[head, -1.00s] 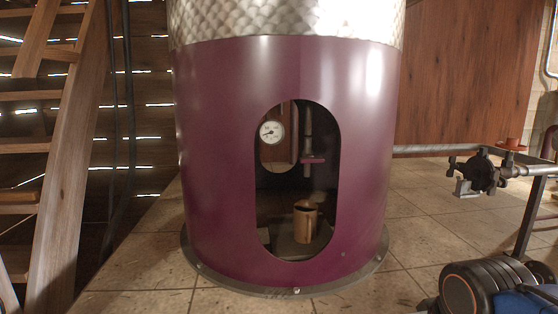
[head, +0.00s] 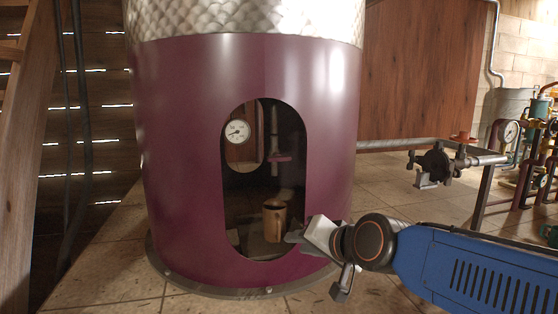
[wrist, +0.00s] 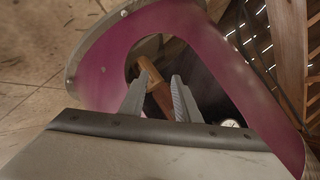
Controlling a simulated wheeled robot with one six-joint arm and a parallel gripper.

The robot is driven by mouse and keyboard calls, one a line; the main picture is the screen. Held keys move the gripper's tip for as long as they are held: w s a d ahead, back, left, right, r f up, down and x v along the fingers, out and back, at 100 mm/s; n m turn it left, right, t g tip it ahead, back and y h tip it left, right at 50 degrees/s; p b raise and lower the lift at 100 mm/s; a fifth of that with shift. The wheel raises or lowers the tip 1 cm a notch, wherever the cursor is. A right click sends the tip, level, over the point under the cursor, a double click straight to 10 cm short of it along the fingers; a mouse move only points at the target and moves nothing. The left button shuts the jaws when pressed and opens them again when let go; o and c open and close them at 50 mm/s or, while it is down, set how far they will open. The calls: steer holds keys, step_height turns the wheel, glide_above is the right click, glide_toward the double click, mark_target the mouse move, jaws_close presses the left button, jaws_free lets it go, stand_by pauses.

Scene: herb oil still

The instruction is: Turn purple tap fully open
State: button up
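The purple tap (head: 281,157) is a small magenta handle on a vertical grey pipe (head: 274,128). It sits inside the oval opening of the purple still base (head: 190,140). I cannot make out the tap in the wrist view. My gripper (head: 296,236) is at the lower right edge of the opening, below and to the right of the tap and apart from it. In the wrist view its two fingers (wrist: 160,77) are spread with a gap between them.
The mug (head: 273,220) stands inside the opening, below the tap. A dial gauge (head: 237,132) is inside to the tap's left. The opening's rim encloses the space. A pipe with a red-topped valve (head: 462,137) runs at the right. Tiled floor (head: 390,180) lies between.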

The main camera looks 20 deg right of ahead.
steer(key=w+r+m+t, duration=0.3)
steer(key=w+r+m, duration=0.1)
steer(key=w+r, duration=0.15)
steer(key=m+t+h, duration=0.3)
steer(key=m, duration=0.5)
glide_toward(280, 160)
steer(key=w, duration=1.1)
jaws_close()
